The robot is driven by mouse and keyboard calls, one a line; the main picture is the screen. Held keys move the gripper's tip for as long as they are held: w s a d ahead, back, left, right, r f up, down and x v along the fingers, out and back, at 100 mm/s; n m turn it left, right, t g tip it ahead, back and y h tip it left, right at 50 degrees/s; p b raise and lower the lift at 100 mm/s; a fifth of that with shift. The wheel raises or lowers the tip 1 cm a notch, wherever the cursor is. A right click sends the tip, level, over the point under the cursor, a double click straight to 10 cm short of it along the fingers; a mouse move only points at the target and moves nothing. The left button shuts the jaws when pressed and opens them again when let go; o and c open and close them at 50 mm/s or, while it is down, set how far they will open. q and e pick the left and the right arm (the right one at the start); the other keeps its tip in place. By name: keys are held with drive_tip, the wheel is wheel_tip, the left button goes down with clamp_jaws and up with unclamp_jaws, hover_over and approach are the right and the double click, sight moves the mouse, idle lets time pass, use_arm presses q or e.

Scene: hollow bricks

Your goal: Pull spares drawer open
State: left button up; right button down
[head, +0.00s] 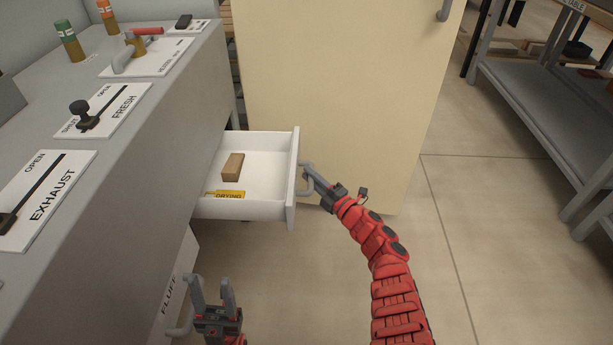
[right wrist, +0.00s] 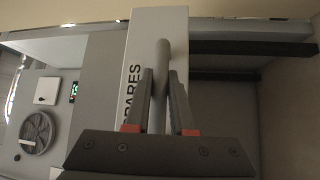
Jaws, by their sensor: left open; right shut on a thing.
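The spares drawer (head: 292,180) is white and stands pulled out from the grey cabinet in the head view. A tan block (head: 232,167) and a yellow tag reading "DRYING" (head: 226,194) lie inside it. My right gripper (head: 308,178) is shut on the drawer's grey handle, which also shows between the fingers in the right wrist view (right wrist: 162,62). The label "SPARES" on the drawer front (right wrist: 133,60) is partly covered by a finger there. My left gripper (head: 211,292) is open, low in front of the cabinet near the handle of the fluff drawer.
The grey cabinet (head: 150,180) carries plates with sliders marked "EXHAUST" and "FRESH". A cream panel (head: 335,90) stands right behind the open drawer. A grey metal table (head: 540,95) is at the far right. The tiled floor (head: 480,230) between is clear.

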drive_tip(key=c, duration=0.8)
unclamp_jaws()
drive_tip(key=shift+o, duration=0.2)
drive_tip(key=shift+s+d+f, duration=0.15)
drive_tip(key=shift+s+d, duration=0.25)
drive_tip(key=p+v, duration=0.3)
drive_tip(key=v, duration=1.3)
drive_tip(key=shift+s+p, duration=0.2)
drive_tip(key=shift+p, duration=0.2)
